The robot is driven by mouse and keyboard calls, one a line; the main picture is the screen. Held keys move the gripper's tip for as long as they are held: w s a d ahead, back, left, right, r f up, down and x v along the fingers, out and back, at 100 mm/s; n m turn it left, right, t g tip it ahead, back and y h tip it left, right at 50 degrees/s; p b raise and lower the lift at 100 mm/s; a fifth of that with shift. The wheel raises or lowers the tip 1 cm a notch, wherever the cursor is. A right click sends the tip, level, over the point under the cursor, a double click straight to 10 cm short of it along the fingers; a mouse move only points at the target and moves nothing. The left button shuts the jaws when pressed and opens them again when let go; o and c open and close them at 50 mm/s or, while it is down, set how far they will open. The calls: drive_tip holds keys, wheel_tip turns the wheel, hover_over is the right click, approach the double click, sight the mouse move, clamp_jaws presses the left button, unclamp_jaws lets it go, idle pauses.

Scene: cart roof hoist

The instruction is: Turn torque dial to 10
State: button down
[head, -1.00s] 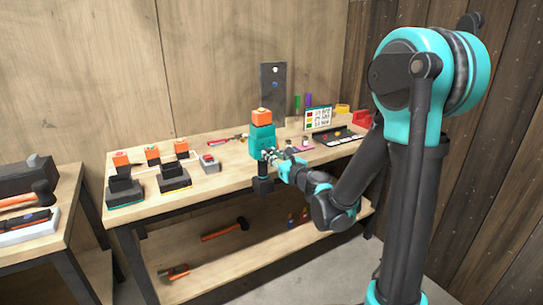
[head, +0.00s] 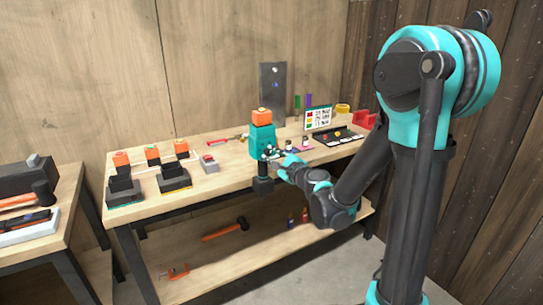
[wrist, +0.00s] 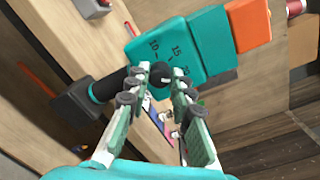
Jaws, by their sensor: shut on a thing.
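The teal tool body (head: 262,140) stands upright at the front edge of the workbench, with an orange battery block (head: 261,116) on top and a dark chuck end (head: 263,186) below. In the wrist view the tool body (wrist: 158,42) lies tilted, with the numbers 10, 15 and a partly covered 20 on its face. The torque dial (wrist: 161,75) is a small black knob below these numbers. My gripper (wrist: 161,71) has its fingertips on both sides of the dial, shut on it. In the head view my gripper (head: 273,154) reaches the tool's side. The dial's setting is not clear.
Several battery blocks on dark chargers (head: 152,165) stand at the bench's left. A small sign (head: 317,117) and a black tray (head: 336,138) are to the right. The lower shelf (head: 231,261) holds a hammer (head: 226,229). A second bench (head: 41,239) is at far left.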

drive_tip(key=n, duration=1)
drive_tip(key=shift+s+n+h, duration=0.1)
drive_tip(key=shift+n+h, duration=0.2)
drive_tip(key=n, duration=0.5)
drive_tip(key=shift+a+t, duration=0.1)
drive_tip(key=shift+t, duration=0.2)
drive_tip(key=shift+n, duration=2.3)
drive_tip(key=c, duration=1.3)
unclamp_jaws()
drive_tip(key=shift+s, duration=0.1)
